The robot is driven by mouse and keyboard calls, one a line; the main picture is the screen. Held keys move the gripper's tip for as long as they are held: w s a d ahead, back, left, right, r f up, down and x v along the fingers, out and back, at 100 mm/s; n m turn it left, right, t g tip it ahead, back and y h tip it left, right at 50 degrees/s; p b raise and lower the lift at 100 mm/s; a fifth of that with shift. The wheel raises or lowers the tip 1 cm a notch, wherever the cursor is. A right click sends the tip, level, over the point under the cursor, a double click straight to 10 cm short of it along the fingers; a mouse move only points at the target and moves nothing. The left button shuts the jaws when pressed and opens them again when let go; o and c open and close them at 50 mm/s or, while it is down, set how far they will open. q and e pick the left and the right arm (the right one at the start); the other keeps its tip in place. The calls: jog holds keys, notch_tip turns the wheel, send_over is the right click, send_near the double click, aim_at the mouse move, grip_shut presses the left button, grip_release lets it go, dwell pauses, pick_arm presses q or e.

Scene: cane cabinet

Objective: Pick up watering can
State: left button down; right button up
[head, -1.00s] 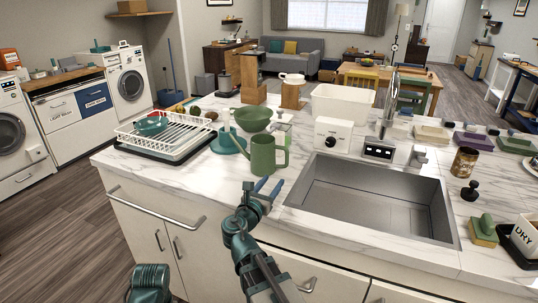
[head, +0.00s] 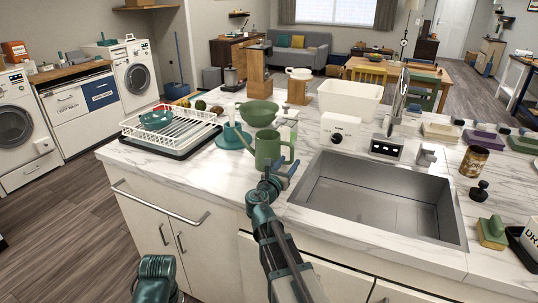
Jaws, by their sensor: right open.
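The green watering can (head: 267,149) stands upright near the front edge of the marble counter, left of the sink.
A white dish rack (head: 180,128) stands to the left, and a green bowl (head: 258,113) and teal funnel-like item (head: 231,138) stand behind the can. A white box with a knob (head: 340,130) and the sink (head: 377,198) are to the right. Bare counter lies left of the can.

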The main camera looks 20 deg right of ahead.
jog(key=shift+w+d, duration=0.15)
jog(key=shift+d, duration=0.05)
jog(key=x, duration=0.5)
jog(key=shift+d+r, duration=0.1)
jog(key=shift+d, duration=0.1)
jog(key=shift+c, duration=0.2)
grip_shut()
jog(key=shift+a, duration=0.1)
dwell(1.0)
